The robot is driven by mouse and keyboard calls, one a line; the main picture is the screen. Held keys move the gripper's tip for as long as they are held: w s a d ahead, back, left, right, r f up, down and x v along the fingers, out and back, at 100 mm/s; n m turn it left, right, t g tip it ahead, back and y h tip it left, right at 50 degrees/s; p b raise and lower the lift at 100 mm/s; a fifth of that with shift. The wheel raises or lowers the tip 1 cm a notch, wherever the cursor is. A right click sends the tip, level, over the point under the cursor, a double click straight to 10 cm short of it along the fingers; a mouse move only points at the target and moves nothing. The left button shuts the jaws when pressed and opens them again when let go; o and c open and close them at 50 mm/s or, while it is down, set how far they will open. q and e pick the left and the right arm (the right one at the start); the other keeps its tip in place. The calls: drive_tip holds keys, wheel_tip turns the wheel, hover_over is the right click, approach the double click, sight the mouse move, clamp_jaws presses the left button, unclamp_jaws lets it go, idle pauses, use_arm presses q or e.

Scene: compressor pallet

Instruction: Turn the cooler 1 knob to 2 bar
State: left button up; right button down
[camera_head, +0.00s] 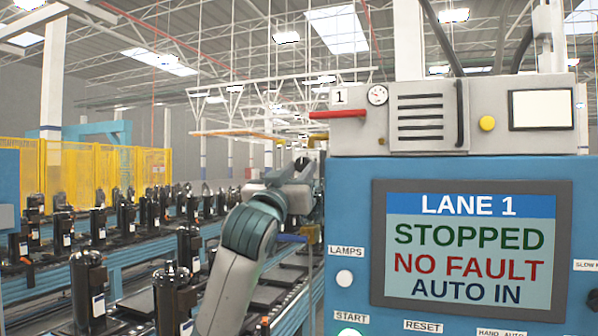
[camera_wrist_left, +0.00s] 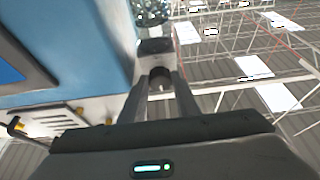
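In the left wrist view a small dark round knob (camera_wrist_left: 160,76) shows between the tips of my left gripper (camera_wrist_left: 160,88). It sits on a dark block with a clear bowl (camera_wrist_left: 151,11) beyond it. The two fingers are apart, one on each side of the knob; I cannot tell whether they touch it. In the head view my left gripper (camera_head: 301,178) is at the left side of the blue cabinet, and the knob is hidden there. The grey cooler unit marked 1 (camera_head: 345,134) has a round gauge (camera_head: 377,95), too small to read. My right gripper is not in view.
The blue cabinet (camera_head: 350,212) carries a screen (camera_head: 470,245) reading Lane 1, stopped, no fault, auto in. A red lever (camera_head: 337,114) sticks out left from the cooler unit. A conveyor with several black compressors (camera_head: 88,280) runs along the left.

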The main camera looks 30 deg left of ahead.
use_arm(q)
drive_tip(key=shift+n+y, duration=0.4)
drive_tip(key=shift+n, duration=0.1)
drive_tip(key=shift+w+d+r+n+g+y+b, duration=0.15)
drive_tip(key=shift+n+g+y+b, duration=0.7)
drive_tip(key=shift+n, duration=1.7)
drive_tip(key=shift+s+d+r+n+g+y+b, duration=0.15)
drive_tip(key=shift+n+g+y+b, duration=0.7)
drive_tip(key=shift+n, duration=1.75)
drive_tip(key=shift+w+d+r+n+g+y+b, duration=0.2)
drive_tip(key=shift+n+g+y+b, duration=0.65)
drive_tip(key=shift+n, duration=1.7)
drive_tip(key=shift+s+f, duration=0.1)
drive_tip(key=shift+f, duration=0.05)
drive_tip(key=o, duration=1.1)
drive_tip(key=shift+c, duration=0.2)
